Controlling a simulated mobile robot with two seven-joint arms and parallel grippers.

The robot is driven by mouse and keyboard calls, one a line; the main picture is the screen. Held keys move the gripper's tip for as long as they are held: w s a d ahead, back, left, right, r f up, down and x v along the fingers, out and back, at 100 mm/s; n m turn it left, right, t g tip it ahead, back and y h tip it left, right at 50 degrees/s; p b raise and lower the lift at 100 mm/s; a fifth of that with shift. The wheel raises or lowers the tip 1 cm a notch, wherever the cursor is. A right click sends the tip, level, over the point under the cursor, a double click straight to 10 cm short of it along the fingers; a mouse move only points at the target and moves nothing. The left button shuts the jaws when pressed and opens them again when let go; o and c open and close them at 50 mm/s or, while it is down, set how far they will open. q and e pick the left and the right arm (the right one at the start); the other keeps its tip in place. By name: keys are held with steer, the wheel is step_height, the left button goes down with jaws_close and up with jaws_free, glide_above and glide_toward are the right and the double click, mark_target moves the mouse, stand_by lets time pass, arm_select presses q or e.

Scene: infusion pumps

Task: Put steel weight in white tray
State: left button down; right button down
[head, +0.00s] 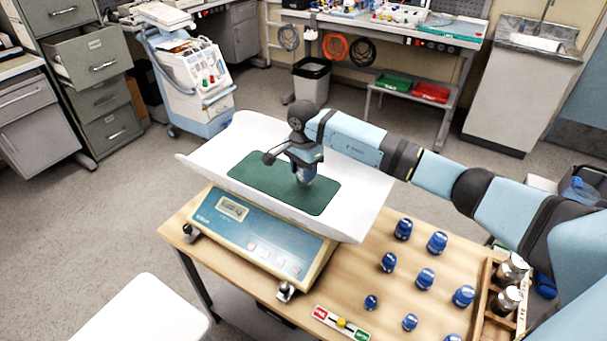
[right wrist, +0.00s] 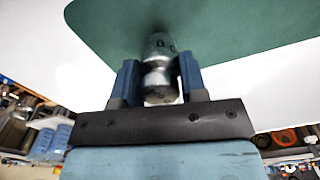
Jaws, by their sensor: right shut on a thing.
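My right gripper (head: 302,175) is over the green mat in the white tray (head: 367,188) of the blue and cream scale. In the right wrist view, my right gripper (right wrist: 158,85) is shut on the steel weight (right wrist: 159,52), a shiny, knobbed metal piece between the two blue fingers. The weight's far end is close to or touching the green mat (right wrist: 220,30); I cannot tell which. In the head view the fingers mostly hide the weight. My left gripper is not in view.
The scale (head: 250,240) stands on a wooden table (head: 400,285). Several blue-capped pieces (head: 425,278) stand on the table right of the scale. A wooden rack (head: 484,290) with two silvery, dark-topped cylinders (head: 511,268) is at the right edge. A red-green strip (head: 341,323) lies in front.

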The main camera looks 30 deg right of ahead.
steer(key=shift+f, duration=0.9)
steer(key=shift+f, duration=0.15)
steer(key=c, duration=0.7)
jaws_free()
steer(key=shift+o, duration=0.2)
